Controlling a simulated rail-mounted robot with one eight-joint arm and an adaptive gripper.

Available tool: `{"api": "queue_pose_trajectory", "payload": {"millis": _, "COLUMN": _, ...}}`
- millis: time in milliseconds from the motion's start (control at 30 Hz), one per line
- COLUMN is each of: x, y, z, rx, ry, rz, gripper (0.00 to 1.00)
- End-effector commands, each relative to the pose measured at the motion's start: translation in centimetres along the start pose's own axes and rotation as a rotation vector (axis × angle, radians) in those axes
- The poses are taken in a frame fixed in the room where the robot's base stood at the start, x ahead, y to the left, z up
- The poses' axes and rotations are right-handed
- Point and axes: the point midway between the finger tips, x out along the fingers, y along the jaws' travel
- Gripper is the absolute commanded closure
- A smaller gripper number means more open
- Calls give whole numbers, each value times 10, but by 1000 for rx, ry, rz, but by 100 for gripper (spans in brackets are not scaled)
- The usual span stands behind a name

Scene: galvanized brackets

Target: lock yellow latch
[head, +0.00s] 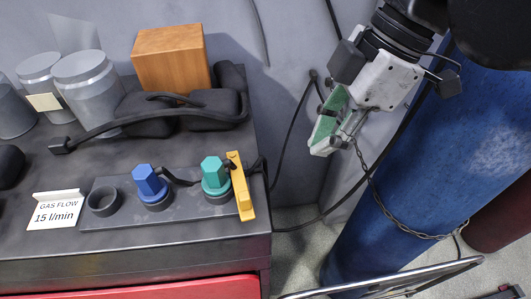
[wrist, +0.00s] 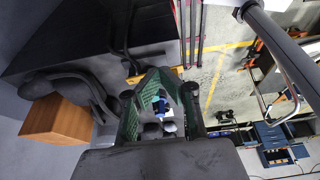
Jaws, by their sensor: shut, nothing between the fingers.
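The yellow latch (head: 240,187) is a narrow bar at the right end of a grey plate (head: 122,213) on the bench, close beside a teal hexagonal knob (head: 214,174). A blue hexagonal knob (head: 149,183) and an empty round socket (head: 103,201) are further left on the plate. My gripper (head: 324,140) is up and to the right of the latch, off the bench's right side, apart from it. It is shut and empty.
A blue gas cylinder (head: 360,220) with a chain stands right of the bench, near my gripper. A wooden block (head: 172,58), black cables and grey canisters (head: 88,80) are behind the plate. A "GAS FLOW 15 l/min" card (head: 55,211) stands left. A metal rail (head: 380,277) runs along the lower right.

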Motion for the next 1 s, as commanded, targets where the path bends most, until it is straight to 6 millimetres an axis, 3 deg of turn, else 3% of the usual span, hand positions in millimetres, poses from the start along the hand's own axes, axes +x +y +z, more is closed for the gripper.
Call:
{"api": "queue_pose_trajectory", "payload": {"millis": 133, "x": -10, "y": -5, "z": -13, "rx": -113, "ry": 23, "rz": -43, "gripper": 100}}
{"api": "queue_pose_trajectory", "payload": {"millis": 267, "x": -5, "y": -6, "z": -15, "rx": -135, "ry": 28, "rz": -51, "gripper": 100}}
{"api": "queue_pose_trajectory", "payload": {"millis": 833, "x": 89, "y": -11, "z": -17, "rx": -132, "ry": 27, "rz": -48, "gripper": 100}}
{"api": "queue_pose_trajectory", "payload": {"millis": 1000, "x": 95, "y": -14, "z": -34, "rx": -134, "ry": 26, "rz": -49, "gripper": 100}}
